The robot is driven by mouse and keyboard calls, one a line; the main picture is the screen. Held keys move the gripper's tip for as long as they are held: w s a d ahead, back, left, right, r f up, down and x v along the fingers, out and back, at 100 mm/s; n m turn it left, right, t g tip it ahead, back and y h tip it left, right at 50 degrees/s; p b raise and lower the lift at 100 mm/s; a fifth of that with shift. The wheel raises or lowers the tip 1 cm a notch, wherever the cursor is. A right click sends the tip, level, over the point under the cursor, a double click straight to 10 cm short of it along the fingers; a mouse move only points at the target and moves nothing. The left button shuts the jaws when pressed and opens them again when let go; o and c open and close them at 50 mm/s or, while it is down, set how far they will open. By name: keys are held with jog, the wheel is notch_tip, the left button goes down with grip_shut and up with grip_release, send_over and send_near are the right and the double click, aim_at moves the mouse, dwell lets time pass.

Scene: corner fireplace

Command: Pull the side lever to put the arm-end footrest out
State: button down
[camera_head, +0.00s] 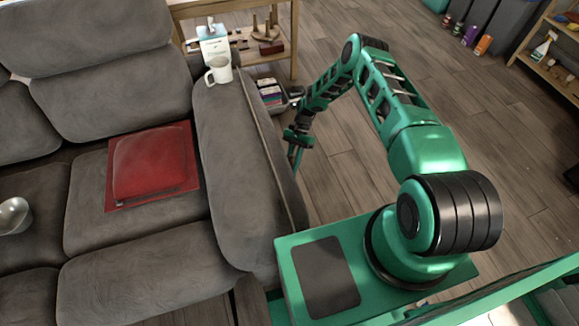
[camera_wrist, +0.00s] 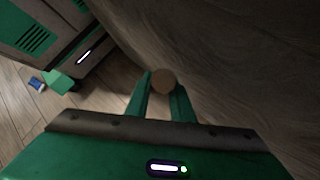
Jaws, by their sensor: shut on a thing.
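The grey sofa (camera_head: 235,165) fills the left of the head view, with its right arm beside my arm. Its arm-end front section (camera_head: 150,255) lies below the seat with the red cushion; I cannot tell how far out the footrest is. My gripper (camera_head: 293,160) is low at the outer side of that sofa arm. In the wrist view, my gripper (camera_wrist: 163,92) is shut on a round tan knob (camera_wrist: 163,81), which looks like the end of the side lever. The lever's shaft is hidden, and the knob cannot be made out in the head view.
A metal bowl (camera_head: 12,215) is at far left. Floor (camera_head: 345,170) is open right of the sofa.

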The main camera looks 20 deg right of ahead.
jog(key=shift+s+a+f, duration=0.1)
jog(key=shift+a+f, duration=0.05)
jog(key=shift+f, duration=0.05)
jog(key=c, duration=1.6)
grip_release()
jog(key=shift+o, duration=0.2)
jog(key=shift+r, duration=0.15)
jog(key=v, duration=1)
jog(key=shift+w+d, duration=0.3)
jog(key=shift+w, duration=0.05)
